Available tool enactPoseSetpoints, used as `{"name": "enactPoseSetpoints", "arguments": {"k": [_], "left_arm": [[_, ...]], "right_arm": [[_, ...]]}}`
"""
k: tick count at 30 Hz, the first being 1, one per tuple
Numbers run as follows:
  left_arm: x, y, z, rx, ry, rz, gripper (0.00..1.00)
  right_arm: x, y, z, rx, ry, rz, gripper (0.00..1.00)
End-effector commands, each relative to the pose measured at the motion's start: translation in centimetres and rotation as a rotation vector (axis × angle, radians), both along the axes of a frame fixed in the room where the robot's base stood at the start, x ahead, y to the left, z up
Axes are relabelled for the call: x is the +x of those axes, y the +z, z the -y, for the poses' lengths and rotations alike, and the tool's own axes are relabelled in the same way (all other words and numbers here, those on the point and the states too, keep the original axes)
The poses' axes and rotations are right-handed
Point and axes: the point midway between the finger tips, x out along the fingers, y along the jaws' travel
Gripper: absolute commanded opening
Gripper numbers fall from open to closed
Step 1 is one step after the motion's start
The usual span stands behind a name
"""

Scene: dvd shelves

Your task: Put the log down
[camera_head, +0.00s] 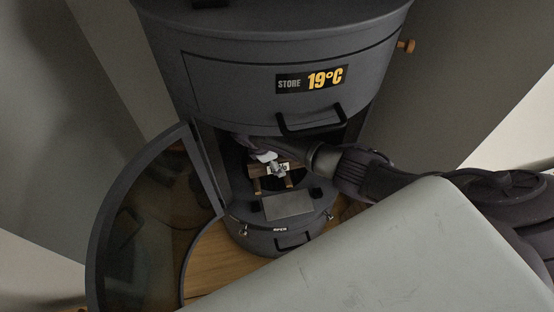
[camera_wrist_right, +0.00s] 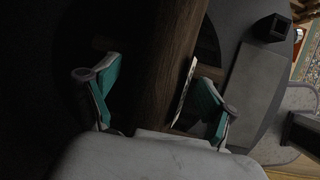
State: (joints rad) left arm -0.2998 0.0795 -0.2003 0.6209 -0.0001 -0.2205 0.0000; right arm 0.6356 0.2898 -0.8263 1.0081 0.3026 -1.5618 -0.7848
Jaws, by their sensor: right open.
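My right gripper (camera_head: 276,168) is inside the open chamber of a dark round stove (camera_head: 240,90). A brown wooden log (camera_wrist_right: 172,60) lies between its two teal-padded fingers in the right wrist view, where the gripper (camera_wrist_right: 155,82) is open. A gap shows between the log and the left finger; a thin pale plate or label (camera_wrist_right: 184,90) stands between the log and the right finger. In the head view the gripper and the chamber's shadow hide most of the log. My left gripper is not in view.
The curved glass stove door (camera_head: 150,220) stands open to the left. A black handle (camera_head: 311,120) sits above the opening, and a grey plate (camera_head: 287,206) lies at its front. A wooden knob (camera_head: 406,45) sticks out at right. The stove display reads 19°C.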

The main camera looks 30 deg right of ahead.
Motion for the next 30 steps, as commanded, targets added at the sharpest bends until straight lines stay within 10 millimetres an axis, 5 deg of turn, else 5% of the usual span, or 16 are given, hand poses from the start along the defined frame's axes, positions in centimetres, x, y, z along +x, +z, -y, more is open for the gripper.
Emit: {"name": "enactPoseSetpoints", "arguments": {"k": [5,18,30], "left_arm": [[0.0,0.5,0.0,0.0,0.0,0.0,0.4],[0.0,1.8,0.0,0.0,0.0,0.0,0.4],[0.0,1.9,0.0,0.0,0.0,0.0,0.4]], "right_arm": [[0.1,1.6,-0.6,0.001,0.001,0.002,0.85],[0.3,9.7,-4.0,0.001,0.0,0.003,0.85],[0.2,11.4,-4.7,0.0,-0.001,0.0,0.85]]}}
